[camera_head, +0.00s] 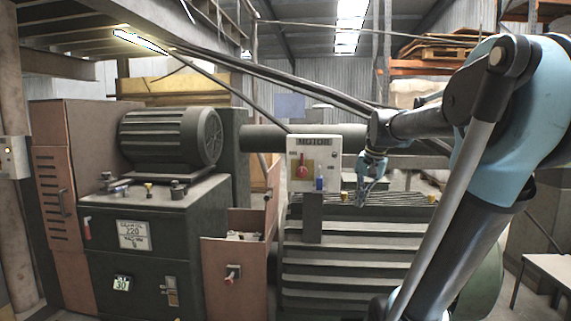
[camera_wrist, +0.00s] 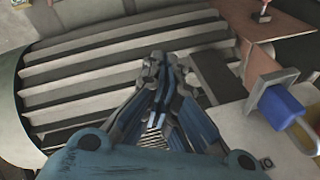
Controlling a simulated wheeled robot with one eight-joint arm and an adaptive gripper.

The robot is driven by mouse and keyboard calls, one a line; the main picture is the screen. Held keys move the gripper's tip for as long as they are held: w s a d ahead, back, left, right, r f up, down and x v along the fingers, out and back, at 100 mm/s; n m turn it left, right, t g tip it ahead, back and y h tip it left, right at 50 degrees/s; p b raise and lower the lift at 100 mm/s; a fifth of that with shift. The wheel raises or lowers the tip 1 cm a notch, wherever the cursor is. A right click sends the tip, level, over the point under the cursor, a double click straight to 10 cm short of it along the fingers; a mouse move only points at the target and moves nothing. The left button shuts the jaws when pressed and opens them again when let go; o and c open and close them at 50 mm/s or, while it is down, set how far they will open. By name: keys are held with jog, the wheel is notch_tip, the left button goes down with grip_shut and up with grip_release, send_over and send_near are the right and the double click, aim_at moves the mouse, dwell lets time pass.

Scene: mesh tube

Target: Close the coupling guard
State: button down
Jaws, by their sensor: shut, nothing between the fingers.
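My gripper (camera_head: 371,172) hangs above the ribbed green motor housing (camera_head: 350,268), right of the MOTOR switch panel. In the wrist view, my gripper (camera_wrist: 163,72) is shut and empty, with the ribs below it. A reddish-brown open-topped box (camera_head: 236,262) between the cabinet and the motor looks like the coupling guard. Some parts show in its opening, and an upright brown panel (camera_head: 272,178) stands behind it; I cannot tell whether that is its lid. In the wrist view, brown panelling (camera_wrist: 290,30) shows at the upper right. My gripper is apart from it.
The MOTOR panel (camera_head: 326,160) carries a red switch (camera_head: 303,171) and a blue padlock (camera_head: 319,184), which is close to my gripper in the wrist view (camera_wrist: 283,108). A green cabinet (camera_head: 150,275) with a finned motor (camera_head: 170,138) stands left.

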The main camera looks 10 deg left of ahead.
jog(key=w+a+r+m+y, duration=0.15)
jog(key=w+r, duration=0.25)
jog(key=w, duration=0.4)
jog(key=w+a+r+m, duration=0.1)
jog(key=w+r+m, duration=0.1)
jog(key=w+r, duration=0.4)
jog(key=w+a+r+m, duration=0.1)
jog(key=w+r+m, duration=0.15)
jog(key=w, duration=0.65)
jog(key=w+a+r+m+g, duration=0.1)
jog(key=w+a+r+m, duration=0.25)
jog(key=w+a, duration=0.6)
jog(key=w+a+f+m+g, duration=0.2)
jog(key=w+a+m, duration=0.2)
jog(key=w+a, duration=0.55)
jog(key=s+a+f, duration=0.1)
jog(key=a+f, duration=0.7)
jog(key=f, duration=0.1)
jog(key=shift+s, duration=0.1)
